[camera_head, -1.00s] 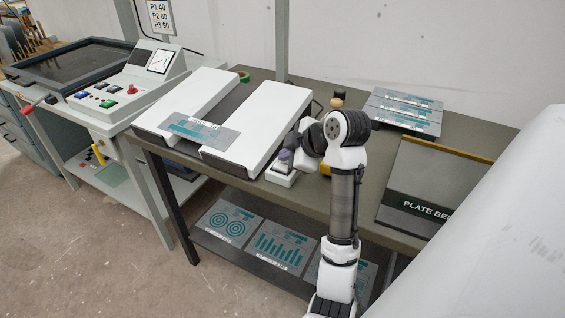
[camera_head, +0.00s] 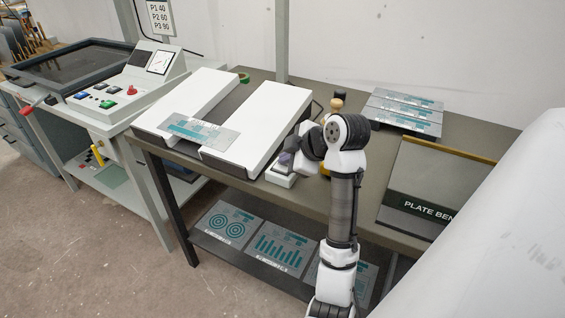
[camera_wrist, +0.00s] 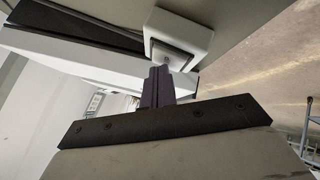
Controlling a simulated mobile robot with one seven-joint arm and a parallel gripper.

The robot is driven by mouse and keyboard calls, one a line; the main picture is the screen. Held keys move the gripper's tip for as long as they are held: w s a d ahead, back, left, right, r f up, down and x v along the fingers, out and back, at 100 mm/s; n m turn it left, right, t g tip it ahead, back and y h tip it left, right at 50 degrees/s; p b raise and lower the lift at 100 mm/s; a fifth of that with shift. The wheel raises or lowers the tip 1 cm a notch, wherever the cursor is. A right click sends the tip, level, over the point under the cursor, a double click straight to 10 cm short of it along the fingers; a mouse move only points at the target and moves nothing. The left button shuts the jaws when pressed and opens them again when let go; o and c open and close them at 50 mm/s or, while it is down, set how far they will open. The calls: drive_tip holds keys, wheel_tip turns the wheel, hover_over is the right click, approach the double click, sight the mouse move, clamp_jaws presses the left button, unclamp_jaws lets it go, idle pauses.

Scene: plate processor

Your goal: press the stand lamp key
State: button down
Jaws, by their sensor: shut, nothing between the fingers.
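The stand lamp key is on a small white box (camera_head: 279,179) at the front edge of the bench, right of the white sloped stand (camera_head: 262,125). In the wrist view the white box (camera_wrist: 205,38) has a grey key (camera_wrist: 172,55) recessed in its face. My gripper (camera_head: 285,160) is shut and empty, with its tips at the key in the head view. In the wrist view the shut fingers (camera_wrist: 160,72) reach the key's near edge and overlap it. I cannot tell whether they touch it. My arm and gripper hide part of the key in the head view.
A printed plate (camera_head: 203,131) lies across the stand. A console (camera_head: 125,90) with coloured buttons stands to the left. Stacked plates (camera_head: 403,110) and a plate bender (camera_head: 428,185) are at right. A small wooden-topped object (camera_head: 338,100) stands behind my arm.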

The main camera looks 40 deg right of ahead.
drive_tip(key=shift+r+p, duration=0.4)
drive_tip(key=shift+r, duration=0.2)
drive_tip(key=shift+r+p, duration=2.2)
drive_tip(key=shift+r, duration=0.8)
